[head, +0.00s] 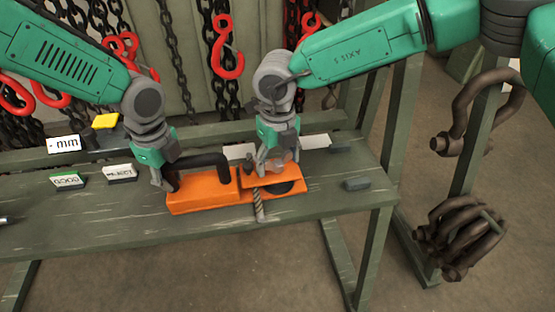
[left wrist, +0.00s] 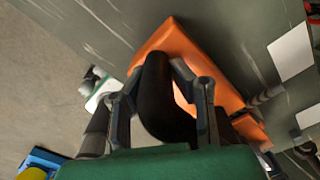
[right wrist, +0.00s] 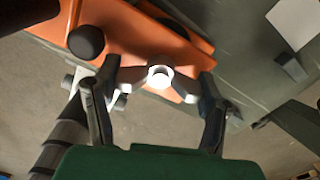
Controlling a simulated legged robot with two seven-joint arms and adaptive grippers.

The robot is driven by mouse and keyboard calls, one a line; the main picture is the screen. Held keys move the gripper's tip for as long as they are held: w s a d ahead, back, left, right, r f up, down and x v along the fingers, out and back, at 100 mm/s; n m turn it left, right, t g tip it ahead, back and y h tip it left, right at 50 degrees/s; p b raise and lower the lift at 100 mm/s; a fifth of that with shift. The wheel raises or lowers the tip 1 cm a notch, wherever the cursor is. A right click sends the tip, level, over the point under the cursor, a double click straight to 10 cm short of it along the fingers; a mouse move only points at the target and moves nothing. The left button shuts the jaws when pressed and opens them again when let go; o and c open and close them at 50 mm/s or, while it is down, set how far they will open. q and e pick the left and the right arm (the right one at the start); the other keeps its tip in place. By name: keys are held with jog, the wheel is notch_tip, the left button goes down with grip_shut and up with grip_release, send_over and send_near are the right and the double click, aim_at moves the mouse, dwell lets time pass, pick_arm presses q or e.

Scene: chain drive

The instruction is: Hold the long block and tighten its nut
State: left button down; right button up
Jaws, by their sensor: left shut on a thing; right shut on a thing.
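The long block is the orange body (head: 200,199) lying on the green bench, with a black bent handle (head: 205,160) along its top; it also shows in the left wrist view (left wrist: 165,38). My left gripper (head: 168,184) is shut on the black handle at its left end, and the handle (left wrist: 158,85) sits between its fingers in the left wrist view. My right gripper (head: 264,170) is shut on a pale round nut (right wrist: 160,76) over the block's right part. The fingers hide part of the nut in the head view. A threaded screw (head: 258,205) sticks out at the block's front edge.
Label signs (head: 120,173) stand on the bench (head: 110,215) at the left, with a yellow piece (head: 105,121) behind. A small grey block (head: 356,184) lies at the right. Chains and red hooks (head: 225,50) hang behind; dark shackles (head: 460,235) hang at the right.

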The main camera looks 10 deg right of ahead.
aim_at(278, 155)
pick_arm(q)
jog(key=shift+d, duration=0.1)
pick_arm(e)
jog(key=m, duration=0.3)
jog(key=shift+a+r+m, duration=0.1)
jog(key=shift+r+m, duration=0.05)
jog(key=shift+m, duration=0.15)
dwell(0.4)
jog(key=o, duration=1.1)
jog(key=shift+o, duration=0.2)
jog(key=shift+w+r, duration=0.1)
jog(key=shift+r, duration=3.8)
pick_arm(q)
jog(key=c, duration=1.3)
grip_release()
